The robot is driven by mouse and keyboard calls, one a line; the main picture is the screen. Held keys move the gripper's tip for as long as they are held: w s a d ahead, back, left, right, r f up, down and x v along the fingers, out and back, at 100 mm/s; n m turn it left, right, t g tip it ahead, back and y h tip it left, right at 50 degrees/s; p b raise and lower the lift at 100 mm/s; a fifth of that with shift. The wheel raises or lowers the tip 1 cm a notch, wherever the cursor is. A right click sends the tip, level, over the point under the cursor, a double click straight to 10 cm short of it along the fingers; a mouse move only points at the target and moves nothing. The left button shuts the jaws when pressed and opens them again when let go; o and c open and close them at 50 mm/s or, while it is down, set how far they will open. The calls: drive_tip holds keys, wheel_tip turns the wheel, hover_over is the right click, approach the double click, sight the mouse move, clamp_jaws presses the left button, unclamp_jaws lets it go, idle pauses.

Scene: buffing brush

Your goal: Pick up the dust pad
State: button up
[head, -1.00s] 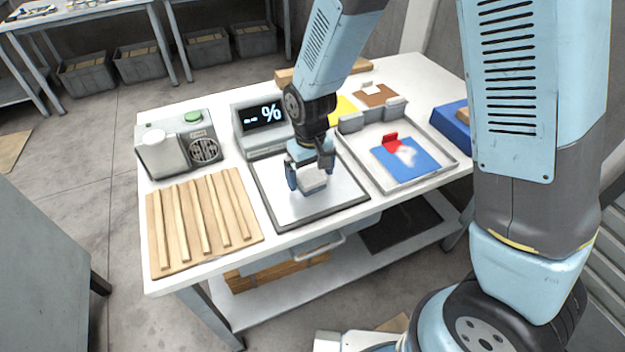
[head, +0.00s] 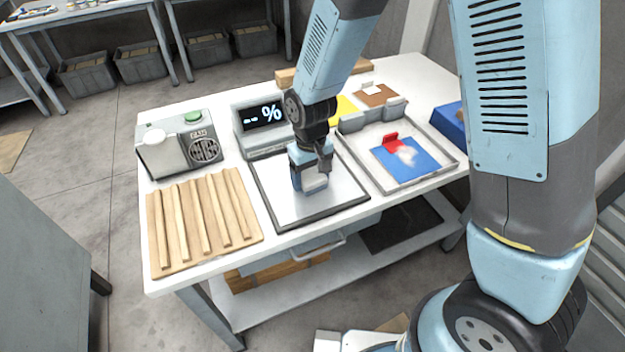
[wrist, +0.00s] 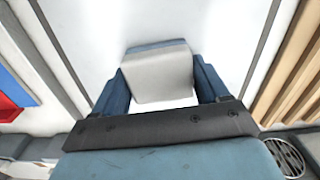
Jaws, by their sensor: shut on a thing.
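My gripper (head: 311,182) is over the grey metal plate with a dark rim (head: 284,213) in the middle of the bench. Its blue fingers are shut on a pale grey block with a blue band, which I take to be the dust pad (head: 317,184). In the wrist view the pad (wrist: 160,78) sits between the two fingertips, its pale face showing and its blue band at the far edge. My fingers hide its sides. I cannot tell whether its underside touches the plate.
A ribbed wooden board (head: 202,222) and a grey device with a green button (head: 180,146) are at left. A tray (head: 433,167) with a blue sheet and red piece (head: 390,139) is at right.

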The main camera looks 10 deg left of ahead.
sight(310, 174)
drive_tip(key=shift+r, duration=0.15)
drive_tip(key=shift+r, duration=0.25)
wheel_tip(310, 174, up, 2)
drive_tip(key=shift+r, duration=0.1)
drive_tip(key=s+d+r, duration=0.6)
drive_tip(key=s+r, duration=0.4)
drive_tip(key=s, duration=0.2)
drive_tip(key=shift+s+d, duration=0.2)
drive_tip(key=shift+s, duration=0.05)
